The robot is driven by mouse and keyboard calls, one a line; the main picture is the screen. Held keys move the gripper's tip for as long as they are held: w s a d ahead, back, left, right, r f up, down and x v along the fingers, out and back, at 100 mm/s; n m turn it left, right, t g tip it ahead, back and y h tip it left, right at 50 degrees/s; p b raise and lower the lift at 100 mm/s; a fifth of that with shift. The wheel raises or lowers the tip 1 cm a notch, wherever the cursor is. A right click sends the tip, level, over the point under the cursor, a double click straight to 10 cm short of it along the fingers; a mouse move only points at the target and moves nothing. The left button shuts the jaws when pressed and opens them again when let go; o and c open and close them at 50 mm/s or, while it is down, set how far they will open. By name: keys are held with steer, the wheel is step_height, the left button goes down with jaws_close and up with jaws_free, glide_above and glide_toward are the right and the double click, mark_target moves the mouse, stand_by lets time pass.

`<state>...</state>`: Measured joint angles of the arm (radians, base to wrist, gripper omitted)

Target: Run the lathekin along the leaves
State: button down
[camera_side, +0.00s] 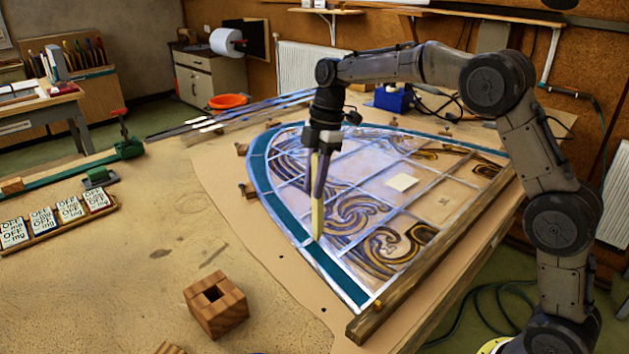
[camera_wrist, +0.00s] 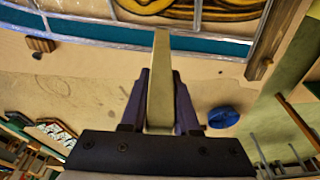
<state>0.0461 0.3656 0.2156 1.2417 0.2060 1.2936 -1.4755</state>
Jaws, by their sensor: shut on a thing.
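My gripper (camera_side: 318,178) is shut on the lathekin (camera_side: 318,215), a pale flat stick pointing down. Its lower tip is at the teal border (camera_side: 297,226) of the leaded panel (camera_side: 425,185), on the near left curve; I cannot tell whether it touches the lead. In the wrist view the lathekin (camera_wrist: 160,80) stands between the two dark fingers of my gripper (camera_wrist: 162,95), its tip over the teal strip (camera_wrist: 90,30). Grey lead lines run between the panes, with brown swirls on the glass.
A wooden block with a square hole (camera_side: 215,305) stands at the front. A wooden batten (camera_side: 440,255) edges the panel's right side. Small wooden blocks (camera_side: 247,190) sit along its curve. A pale square (camera_side: 402,182) lies on the panel. A rack of cards (camera_side: 58,222) is at left.

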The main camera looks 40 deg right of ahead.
steer(key=shift+s, duration=0.15)
steer(key=s+a, duration=0.1)
steer(key=s, duration=0.5)
steer(key=shift+s+a, duration=0.2)
steer(key=shift+s, duration=0.15)
stand_by(0.7)
steer(key=shift+s+f, duration=0.1)
steer(key=shift+s+a, duration=0.15)
steer(key=shift+s, duration=0.7)
steer(key=shift+s, duration=0.1)
steer(key=s+a, duration=0.2)
steer(key=s, duration=0.8)
steer(key=shift+s, duration=0.15)
stand_by(1.0)
